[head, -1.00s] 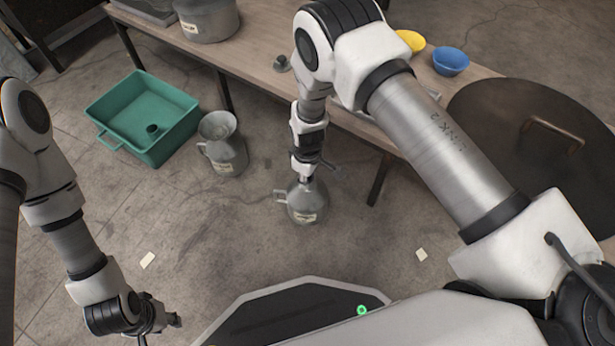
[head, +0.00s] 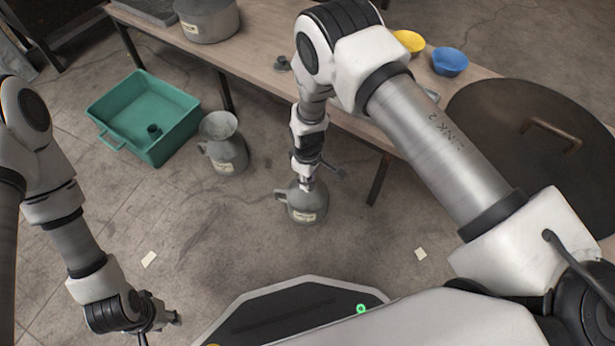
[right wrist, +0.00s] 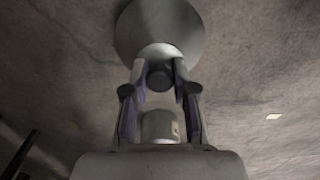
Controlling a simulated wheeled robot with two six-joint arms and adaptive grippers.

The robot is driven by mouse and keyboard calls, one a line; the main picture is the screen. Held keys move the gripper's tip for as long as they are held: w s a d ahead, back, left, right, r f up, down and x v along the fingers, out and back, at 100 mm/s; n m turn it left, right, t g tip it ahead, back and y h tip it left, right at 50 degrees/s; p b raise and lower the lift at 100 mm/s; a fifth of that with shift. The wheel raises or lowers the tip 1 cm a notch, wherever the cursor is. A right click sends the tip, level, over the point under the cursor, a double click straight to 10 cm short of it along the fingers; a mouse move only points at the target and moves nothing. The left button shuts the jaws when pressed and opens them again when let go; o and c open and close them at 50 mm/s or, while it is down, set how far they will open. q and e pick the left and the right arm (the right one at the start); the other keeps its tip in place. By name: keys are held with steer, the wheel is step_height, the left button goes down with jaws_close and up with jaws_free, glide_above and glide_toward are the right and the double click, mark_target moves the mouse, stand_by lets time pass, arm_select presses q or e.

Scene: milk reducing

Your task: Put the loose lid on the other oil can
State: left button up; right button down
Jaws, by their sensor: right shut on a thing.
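One grey oil can (head: 303,205), with a label and a handle on its left, stands upright on the floor under my right gripper (head: 304,183). In the right wrist view, my right gripper (right wrist: 160,80) is shut on a dark round knob (right wrist: 160,74), which looks like the lid's, in line with the can's grey top (right wrist: 160,30). Whether the lid is seated is hidden. A second grey can (head: 225,150) with a wide funnel-like top stands to the left. My left gripper (head: 160,324) hangs low at the left, away from both cans; its opening is unclear.
A green tub (head: 175,143) with a small dark round thing in it sits left of the cans. The wooden table (head: 258,72) behind holds a pot (head: 208,20), a small grey knobbed piece (head: 281,63), and yellow and blue bowls (head: 450,61). The floor between the cans is clear.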

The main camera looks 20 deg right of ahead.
steer(key=shift+c, duration=1.8)
jaws_free()
steer(key=shift+r, duration=0.1)
step_height(320, 180, up, 7)
steer(key=p, duration=0.7)
steer(key=shift+p, duration=0.35)
jaws_close()
